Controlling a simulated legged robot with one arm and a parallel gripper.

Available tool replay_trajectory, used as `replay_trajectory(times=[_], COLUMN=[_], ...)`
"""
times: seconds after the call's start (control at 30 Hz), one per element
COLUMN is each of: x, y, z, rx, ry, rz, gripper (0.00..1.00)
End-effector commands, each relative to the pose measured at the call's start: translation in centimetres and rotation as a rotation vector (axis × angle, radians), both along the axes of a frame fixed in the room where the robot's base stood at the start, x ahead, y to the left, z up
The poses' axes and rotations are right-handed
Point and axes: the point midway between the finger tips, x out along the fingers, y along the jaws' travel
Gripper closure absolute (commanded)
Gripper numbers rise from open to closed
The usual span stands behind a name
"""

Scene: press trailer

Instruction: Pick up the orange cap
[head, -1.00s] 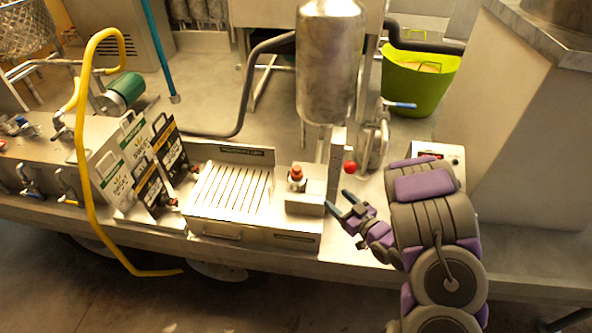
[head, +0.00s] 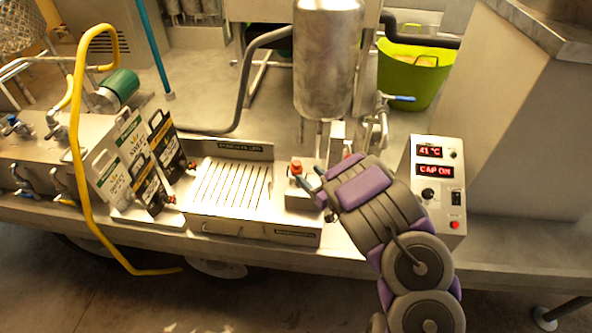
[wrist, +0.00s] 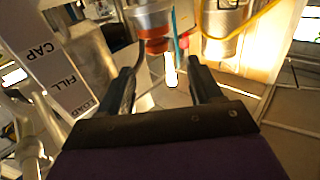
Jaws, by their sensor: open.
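The orange cap (head: 296,167) sits upright on a small metal block (head: 303,195) at the right end of the slatted tray in the head view. My gripper (head: 309,178) is open, with its fingertips just right of the cap and close to it. I cannot tell from the head view whether they touch it. In the wrist view my gripper (wrist: 165,72) has its two dark fingers spread apart with nothing between them. An orange-red round part below a metal cylinder (wrist: 155,44) shows beyond the fingertips; I cannot tell whether it is the cap.
The slatted metal tray (head: 236,187) lies left of the block, with several standing pouches (head: 165,145) farther left. A steel tank (head: 326,65) stands behind. A control box (head: 437,190) reading "CAP ON" is at right. A yellow hose (head: 78,150) hangs at left.

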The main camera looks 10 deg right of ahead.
Motion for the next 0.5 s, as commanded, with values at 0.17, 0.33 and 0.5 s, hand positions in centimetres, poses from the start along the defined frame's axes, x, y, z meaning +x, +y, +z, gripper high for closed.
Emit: replay_trajectory(times=[0.17, 0.33, 0.5], x=[1.4, 2.0, 3.7], y=[0.6, 0.7, 1.7], z=[0.0, -0.1, -0.4], rx=[0.003, 0.004, 0.002], ry=[-0.002, 0.0, -0.002], rz=[0.0, -0.001, 0.0], gripper=[0.36, 0.36, 0.36])
